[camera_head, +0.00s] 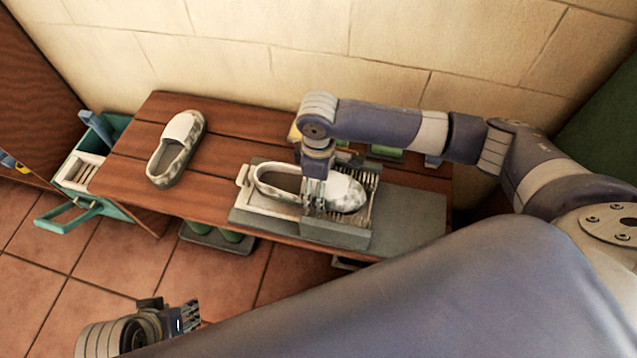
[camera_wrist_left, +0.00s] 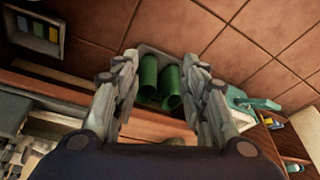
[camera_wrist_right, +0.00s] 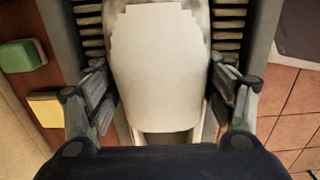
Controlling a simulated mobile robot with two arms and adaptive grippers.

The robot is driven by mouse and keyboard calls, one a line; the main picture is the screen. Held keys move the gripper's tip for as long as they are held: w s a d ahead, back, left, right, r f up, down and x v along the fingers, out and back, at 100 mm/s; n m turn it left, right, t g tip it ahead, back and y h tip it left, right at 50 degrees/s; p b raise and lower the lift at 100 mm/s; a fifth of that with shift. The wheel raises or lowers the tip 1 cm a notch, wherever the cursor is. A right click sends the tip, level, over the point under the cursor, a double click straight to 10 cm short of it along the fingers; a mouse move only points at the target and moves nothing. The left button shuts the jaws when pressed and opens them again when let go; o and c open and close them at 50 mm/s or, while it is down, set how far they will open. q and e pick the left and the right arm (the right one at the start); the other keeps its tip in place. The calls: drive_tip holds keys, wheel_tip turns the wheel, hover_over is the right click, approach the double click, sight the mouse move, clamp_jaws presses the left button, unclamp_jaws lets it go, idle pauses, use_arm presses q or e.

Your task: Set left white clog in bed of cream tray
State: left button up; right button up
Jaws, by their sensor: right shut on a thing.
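A white clog with a mottled grey-green rim (camera_head: 285,184) lies over the cream tray (camera_head: 243,176) on the bench, its toe to the right. My right gripper (camera_head: 318,200) points down over its toe part and is shut on it; the white toe (camera_wrist_right: 160,65) fills the space between the fingers in the right wrist view. Whether the sole touches the tray bed is hidden. A second, similar clog (camera_head: 177,148) lies on the bare planks at the left. My left gripper (camera_head: 188,317) is off the bench's front; its fingers (camera_wrist_left: 165,95) are apart and empty in the left wrist view.
A grey bristled unit (camera_head: 345,235) flanks the clog's toe. Green blocks (camera_wrist_right: 22,55) and a yellow block (camera_wrist_right: 46,108) lie behind it. Green cylinders (camera_wrist_left: 148,78) stand under the bench. A teal crate (camera_head: 75,210) stands left. Bare planks (camera_head: 215,170) separate the clogs.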

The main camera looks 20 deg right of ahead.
drive_tip(key=shift+f+b, duration=0.65)
drive_tip(key=shift+b, duration=0.2)
drive_tip(key=shift+f+b, duration=0.35)
drive_tip(key=shift+b, duration=0.15)
use_arm(q)
drive_tip(key=w+d+r+t+h, duration=0.1)
drive_tip(key=w+d+r+t, duration=0.2)
drive_tip(key=w, duration=0.7)
drive_tip(key=shift+w+d+r+t+b, duration=0.15)
drive_tip(key=shift+w+t+b, duration=0.15)
drive_tip(key=shift+t, duration=1)
use_arm(e)
drive_tip(key=shift+f, duration=0.2)
drive_tip(key=o, duration=1.3)
drive_tip(key=shift+c, duration=0.2)
